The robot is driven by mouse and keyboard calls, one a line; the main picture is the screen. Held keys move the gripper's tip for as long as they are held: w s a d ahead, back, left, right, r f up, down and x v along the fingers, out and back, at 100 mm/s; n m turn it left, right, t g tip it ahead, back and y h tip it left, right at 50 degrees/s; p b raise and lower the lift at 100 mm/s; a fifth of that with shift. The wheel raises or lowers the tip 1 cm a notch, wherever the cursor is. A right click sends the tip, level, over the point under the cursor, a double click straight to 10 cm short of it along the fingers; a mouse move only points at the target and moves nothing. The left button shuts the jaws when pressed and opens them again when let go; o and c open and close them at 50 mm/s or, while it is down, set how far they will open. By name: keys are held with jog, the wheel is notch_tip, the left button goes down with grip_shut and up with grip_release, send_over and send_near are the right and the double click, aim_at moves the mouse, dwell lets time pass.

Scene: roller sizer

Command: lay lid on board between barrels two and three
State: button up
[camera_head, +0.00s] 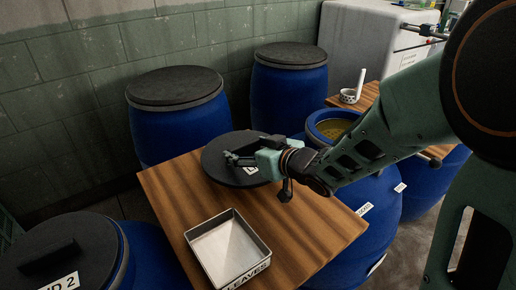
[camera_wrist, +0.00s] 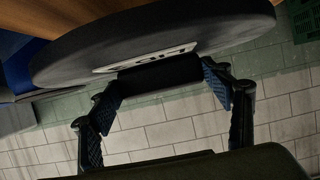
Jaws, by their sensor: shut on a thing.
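My gripper (camera_head: 250,160) is shut on the handle (camera_wrist: 160,78) of a round black lid (camera_head: 222,158). The lid also shows in the wrist view (camera_wrist: 90,55), with a white label beside the handle. The lid is over the back part of the wooden board (camera_head: 285,215); I cannot tell whether it touches it. A blue barrel (camera_head: 120,255) at the lower left wears a black lid (camera_head: 30,265) whose label ends in 2. To the right of the board stands an open blue barrel (camera_head: 385,195) with yellowish liquid inside.
A metal tray labelled LEAVES (camera_head: 228,250) sits on the front of the board. Two lidded blue barrels (camera_head: 178,135) (camera_head: 288,95) stand behind. A second wooden surface (camera_head: 368,98) holds a small bowl (camera_head: 349,96). The board is bare right of the tray.

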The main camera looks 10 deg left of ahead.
jog(key=shift+w+a+f, duration=0.25)
jog(key=shift+a+f, duration=0.1)
jog(key=shift+w+a+f+b, duration=0.15)
jog(key=shift+f+b, duration=0.25)
jog(key=shift+f, duration=0.55)
jog(key=shift+a+f+b, duration=0.1)
jog(key=shift+f+b, duration=0.3)
jog(key=shift+f, duration=0.5)
jog(key=shift+f, duration=0.25)
jog(key=o, duration=1.4)
jog(key=shift+o, duration=0.2)
jog(key=shift+r, duration=0.25)
jog(key=p+v, duration=0.2)
jog(key=v, duration=0.8)
jog(key=shift+d+p, duration=0.1)
jog(key=shift+p, duration=0.2)
jog(key=shift+v, duration=0.95)
